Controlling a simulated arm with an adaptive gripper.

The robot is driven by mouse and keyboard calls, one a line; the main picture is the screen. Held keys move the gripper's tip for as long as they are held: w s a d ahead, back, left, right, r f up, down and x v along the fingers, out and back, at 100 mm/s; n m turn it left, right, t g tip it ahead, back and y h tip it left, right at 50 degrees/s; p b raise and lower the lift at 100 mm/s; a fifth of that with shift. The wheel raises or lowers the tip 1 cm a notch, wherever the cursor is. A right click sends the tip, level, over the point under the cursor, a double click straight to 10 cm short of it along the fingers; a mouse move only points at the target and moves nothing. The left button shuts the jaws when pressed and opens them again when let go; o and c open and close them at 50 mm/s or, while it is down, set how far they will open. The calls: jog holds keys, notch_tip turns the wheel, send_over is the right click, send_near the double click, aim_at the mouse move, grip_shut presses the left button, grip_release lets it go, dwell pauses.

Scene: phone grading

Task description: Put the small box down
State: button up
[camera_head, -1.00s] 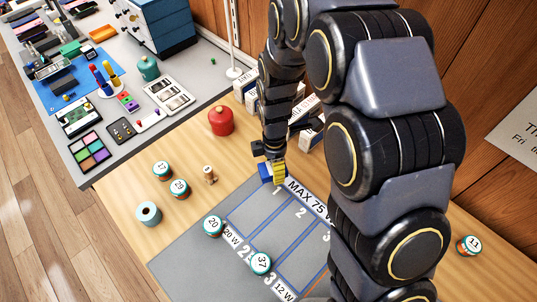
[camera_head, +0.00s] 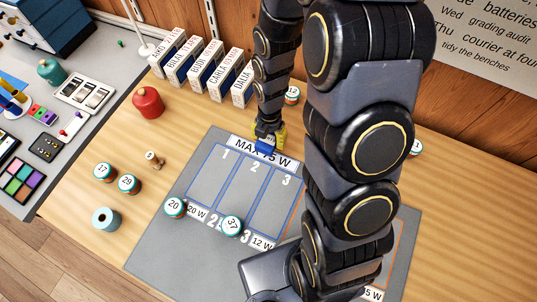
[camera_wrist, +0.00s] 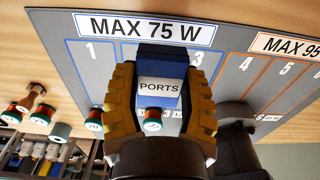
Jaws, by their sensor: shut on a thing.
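My gripper (camera_head: 267,140) is shut on a small blue box (camera_head: 265,147) above the top of the grey mat (camera_head: 160,240). In the wrist view the box (camera_wrist: 158,60) sits between the yellow fingers and has a white label reading "PORTS". The box covers part of the numbered slots below the "MAX 75 W" sign (camera_wrist: 145,27). Slot 1 (camera_wrist: 95,55) shows to its left. In the head view slots 1, 2 and 3 (camera_head: 281,190) look clear of boxes. I cannot tell how high the box is above the mat.
Discs marked 20 (camera_head: 175,207) and 37 (camera_head: 231,225) stand at the near ends of the slots. Several upright name-labelled boxes (camera_head: 205,68) line the back left of my arm. A red jar (camera_head: 148,103) and discs 17 (camera_head: 103,172) and 29 (camera_head: 128,184) stand left of the mat.

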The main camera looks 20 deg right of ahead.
aim_at(270, 136)
jog(key=shift+f, duration=3.95)
jog(key=shift+f, duration=0.15)
jog(key=o, duration=0.9)
jog(key=r, duration=1.2)
jog(key=shift+w+d+r, duration=0.1)
jog(key=shift+d, duration=0.1)
jog(key=s+a+r+m+g, duration=0.1)
jog(key=s+a+r+m, duration=0.1)
jog(key=s+r+m, duration=1.5)
jog(key=s+m, duration=0.1)
jog(key=m, duration=0.8)
jog(key=shift+a+r+m+g, duration=0.3)
jog(key=shift+a+r+m, duration=0.1)
